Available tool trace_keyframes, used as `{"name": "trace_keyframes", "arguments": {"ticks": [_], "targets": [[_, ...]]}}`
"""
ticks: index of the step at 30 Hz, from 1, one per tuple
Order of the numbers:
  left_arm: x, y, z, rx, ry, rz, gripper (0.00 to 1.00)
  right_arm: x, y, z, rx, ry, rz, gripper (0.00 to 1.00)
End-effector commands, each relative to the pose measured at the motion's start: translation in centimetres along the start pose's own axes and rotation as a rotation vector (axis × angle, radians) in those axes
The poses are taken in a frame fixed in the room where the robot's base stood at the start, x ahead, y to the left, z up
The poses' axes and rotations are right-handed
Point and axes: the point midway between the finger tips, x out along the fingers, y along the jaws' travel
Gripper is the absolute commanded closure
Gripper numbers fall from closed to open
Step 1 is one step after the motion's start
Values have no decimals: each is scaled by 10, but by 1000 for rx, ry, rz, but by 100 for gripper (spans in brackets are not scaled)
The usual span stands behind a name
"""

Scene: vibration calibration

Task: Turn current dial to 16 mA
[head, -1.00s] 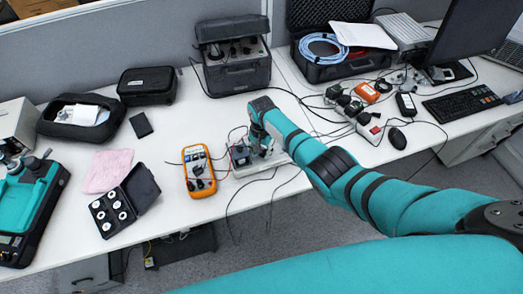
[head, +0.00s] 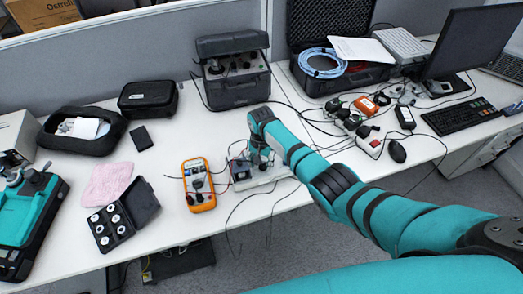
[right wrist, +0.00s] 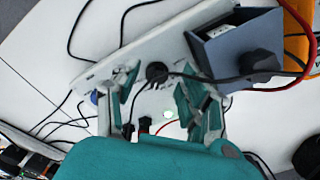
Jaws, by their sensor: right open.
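In the head view, a light calibration board (head: 262,181) with a small dark box (head: 240,171) lies near the front table edge. My right gripper (head: 262,160) hangs over it and hides much of it. In the right wrist view, the gripper (right wrist: 165,98) is open, with its two teal fingers apart above the pale board (right wrist: 185,55). A round black knob (right wrist: 157,72) sits on the board between the fingers, towards their far side. I cannot read any scale or mA value. Contact with the knob cannot be made out. My left gripper is out of view.
An orange multimeter (head: 198,185) stands left of the board, with leads running between them. Loose black cables cross the table and hang over its front edge. A black case (head: 233,90) stands behind. Power plugs and a power strip (head: 369,145) lie to the right.

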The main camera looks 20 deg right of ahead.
Motion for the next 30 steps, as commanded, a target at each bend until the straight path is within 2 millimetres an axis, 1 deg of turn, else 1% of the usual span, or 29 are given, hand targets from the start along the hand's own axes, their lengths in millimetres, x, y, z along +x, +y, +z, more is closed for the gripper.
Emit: {"name": "trace_keyframes", "arguments": {"ticks": [2,9,12,15,18,21,30], "targets": [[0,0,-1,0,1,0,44,-11,1,0,0,3,-2,55],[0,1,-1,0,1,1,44,-64,0,-1,0,4,-3,55],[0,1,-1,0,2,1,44,-82,0,-1,1,4,-3,55],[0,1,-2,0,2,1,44,-95,0,-1,1,3,-2,55],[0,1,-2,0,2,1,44,-102,1,-1,1,2,-1,55],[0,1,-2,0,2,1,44,-106,1,-1,1,2,0,55],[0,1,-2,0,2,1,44,-106,1,-1,1,2,0,55]]}}
